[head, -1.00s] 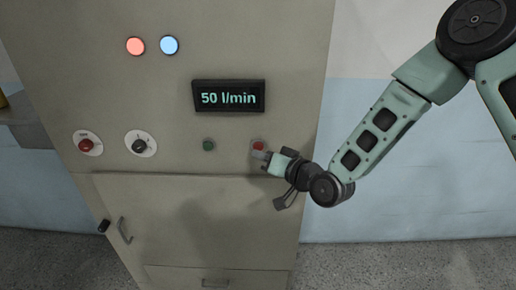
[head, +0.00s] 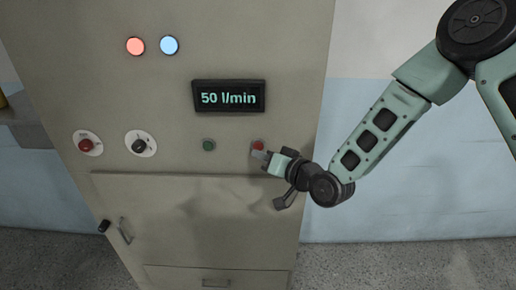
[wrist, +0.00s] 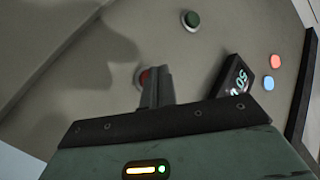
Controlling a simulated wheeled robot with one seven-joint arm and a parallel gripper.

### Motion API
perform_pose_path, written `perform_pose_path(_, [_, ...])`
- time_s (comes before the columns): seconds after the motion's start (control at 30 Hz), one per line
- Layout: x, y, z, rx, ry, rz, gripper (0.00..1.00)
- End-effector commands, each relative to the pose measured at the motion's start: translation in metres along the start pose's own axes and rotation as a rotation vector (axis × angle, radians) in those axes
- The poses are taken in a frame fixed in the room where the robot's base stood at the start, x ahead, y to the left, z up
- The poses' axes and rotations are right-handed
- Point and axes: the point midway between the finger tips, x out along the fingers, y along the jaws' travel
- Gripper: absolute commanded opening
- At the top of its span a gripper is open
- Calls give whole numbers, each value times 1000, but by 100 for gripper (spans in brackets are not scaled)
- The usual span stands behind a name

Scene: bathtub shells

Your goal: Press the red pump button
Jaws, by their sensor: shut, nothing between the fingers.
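The red pump button (head: 258,146) sits on the cabinet front, below and right of the display and right of the green button (head: 208,146). My gripper (head: 260,155) is shut and empty, with its fingertips at the lower edge of the red button in the head view. In the wrist view the shut fingers (wrist: 153,80) partly cover the red button (wrist: 143,76); its left part and some of its pale ring show. I cannot tell whether the fingertips touch it. The green button also shows in the wrist view (wrist: 191,20).
A display (head: 229,96) reads "50 l/min". Red (head: 135,46) and blue (head: 169,45) lamps are lit above it. A larger red button (head: 86,145) and a black knob (head: 139,146) are at the left. A cabinet door (head: 190,220) is below the buttons.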

Motion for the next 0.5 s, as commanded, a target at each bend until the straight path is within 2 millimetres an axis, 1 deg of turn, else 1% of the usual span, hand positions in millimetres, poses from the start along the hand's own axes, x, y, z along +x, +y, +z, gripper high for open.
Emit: perform_pose_path(0.5, [6, 4, -5, 0, 0, 0, 0])
